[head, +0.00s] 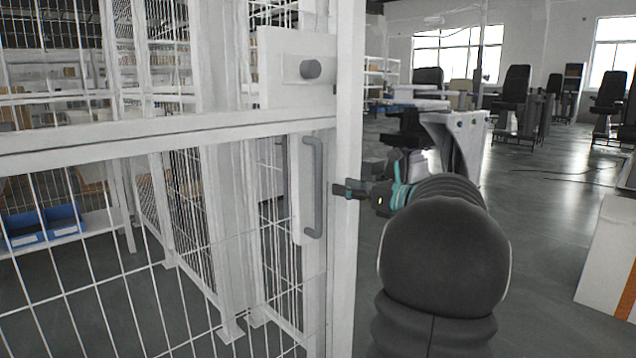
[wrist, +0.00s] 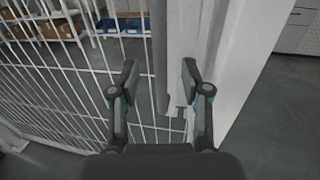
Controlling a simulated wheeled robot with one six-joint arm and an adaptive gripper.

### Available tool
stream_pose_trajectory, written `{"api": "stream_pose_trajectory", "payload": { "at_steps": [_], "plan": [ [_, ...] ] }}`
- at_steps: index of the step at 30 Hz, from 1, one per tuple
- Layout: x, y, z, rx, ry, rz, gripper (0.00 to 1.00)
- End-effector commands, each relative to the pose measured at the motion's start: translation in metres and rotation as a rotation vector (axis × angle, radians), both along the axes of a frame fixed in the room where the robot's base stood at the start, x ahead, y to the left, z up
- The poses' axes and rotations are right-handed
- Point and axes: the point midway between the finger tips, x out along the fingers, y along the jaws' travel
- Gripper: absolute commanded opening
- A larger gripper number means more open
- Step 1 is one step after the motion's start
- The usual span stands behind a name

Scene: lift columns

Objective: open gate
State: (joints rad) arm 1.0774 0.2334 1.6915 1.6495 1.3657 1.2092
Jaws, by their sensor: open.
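The gate is a white frame with wire mesh (head: 95,240); its mesh also shows in the wrist view (wrist: 60,85). A grey vertical bar handle (head: 317,187) is mounted near the gate's right edge. In the wrist view a grey upright bar, seemingly this handle (wrist: 160,85), appears between my two fingers. My gripper (head: 340,189) is just right of the handle in the head view, overlapping the white post. It is open, with fingers spread in the wrist view (wrist: 160,78). I see no contact with the handle; the depth gap is unclear.
A white plate with a dark round knob (head: 311,69) sits above the handle. A white upright post (head: 346,260) stands beside it. Behind the mesh are shelves with blue bins (head: 42,228). Open grey floor and several chairs (head: 515,90) lie to the right.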

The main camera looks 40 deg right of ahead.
Motion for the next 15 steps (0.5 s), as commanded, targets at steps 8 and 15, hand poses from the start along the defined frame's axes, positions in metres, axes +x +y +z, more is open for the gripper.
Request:
{"api": "stream_pose_trajectory", "payload": {
  "at_steps": [8,15],
  "plan": [
    [0.05,0.015,0.0,0.0,0.001,0.003,0.47],
    [0.077,0.022,-0.001,-0.001,0.002,0.003,0.47]
  ]
}}
